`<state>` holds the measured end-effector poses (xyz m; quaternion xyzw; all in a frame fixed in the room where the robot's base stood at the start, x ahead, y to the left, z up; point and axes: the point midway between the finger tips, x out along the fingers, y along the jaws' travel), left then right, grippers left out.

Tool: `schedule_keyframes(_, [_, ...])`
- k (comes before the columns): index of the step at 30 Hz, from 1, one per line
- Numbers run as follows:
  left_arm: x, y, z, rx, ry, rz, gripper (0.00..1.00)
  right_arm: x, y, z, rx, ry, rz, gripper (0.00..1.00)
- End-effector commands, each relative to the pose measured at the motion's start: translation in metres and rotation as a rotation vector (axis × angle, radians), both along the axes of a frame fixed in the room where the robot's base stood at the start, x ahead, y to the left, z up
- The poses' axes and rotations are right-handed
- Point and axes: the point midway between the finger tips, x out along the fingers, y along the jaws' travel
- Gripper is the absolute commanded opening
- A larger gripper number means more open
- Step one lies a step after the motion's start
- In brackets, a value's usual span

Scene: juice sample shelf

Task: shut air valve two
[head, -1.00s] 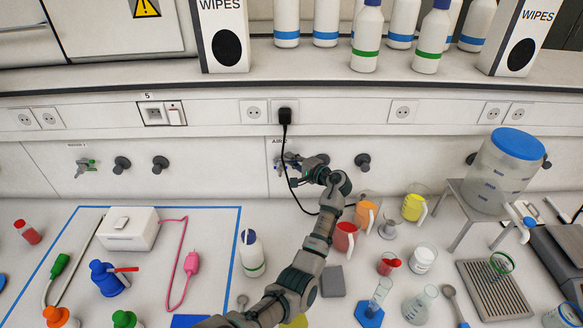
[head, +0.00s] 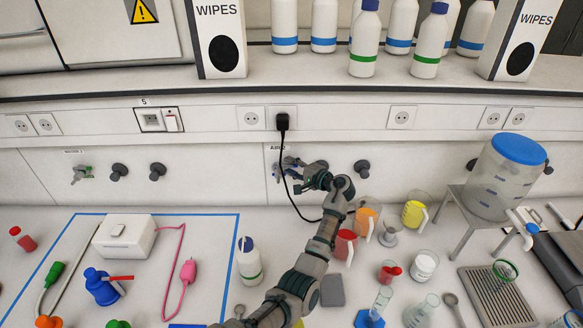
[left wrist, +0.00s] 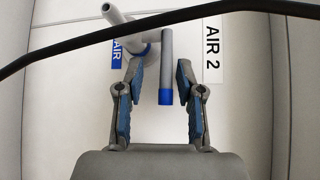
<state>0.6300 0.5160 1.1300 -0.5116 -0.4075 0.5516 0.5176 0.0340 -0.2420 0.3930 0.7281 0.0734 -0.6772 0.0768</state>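Air valve two (left wrist: 166,60) shows in the left wrist view as a grey lever with a blue tip, beside a grey nozzle and the "AIR 2" label (left wrist: 212,48). The lever hangs straight down in that picture. My left gripper (left wrist: 159,68) is open, with a finger on each side of the lever and gaps visible between. In the head view my left gripper (head: 299,172) is at the wall and largely hides the valve. My right gripper is not in view.
A black cable (head: 284,160) hangs from a wall socket past the valve and crosses the left wrist view. Dark knobs (head: 362,168) sit right of it. Below stand a red jug (head: 344,246), an orange jug (head: 364,222) and a white bottle (head: 248,262).

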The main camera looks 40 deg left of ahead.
Motion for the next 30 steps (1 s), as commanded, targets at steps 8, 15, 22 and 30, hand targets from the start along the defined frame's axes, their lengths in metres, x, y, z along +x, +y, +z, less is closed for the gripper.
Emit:
schedule_keyframes(8, [-0.001, -0.015, 0.004, 0.002, -0.002, -0.001, 0.37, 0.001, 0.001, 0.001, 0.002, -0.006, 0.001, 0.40])
schedule_keyframes(15, [-0.002, -0.068, 0.009, 0.002, -0.001, -0.003, 0.37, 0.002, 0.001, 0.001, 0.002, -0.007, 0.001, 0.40])
schedule_keyframes(22, [-0.004, -0.108, 0.014, 0.001, 0.001, -0.001, 0.37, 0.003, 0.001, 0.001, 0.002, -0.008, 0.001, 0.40])
schedule_keyframes(30, [-0.004, -0.120, 0.015, 0.000, 0.002, 0.000, 0.37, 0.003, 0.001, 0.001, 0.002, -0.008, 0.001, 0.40])
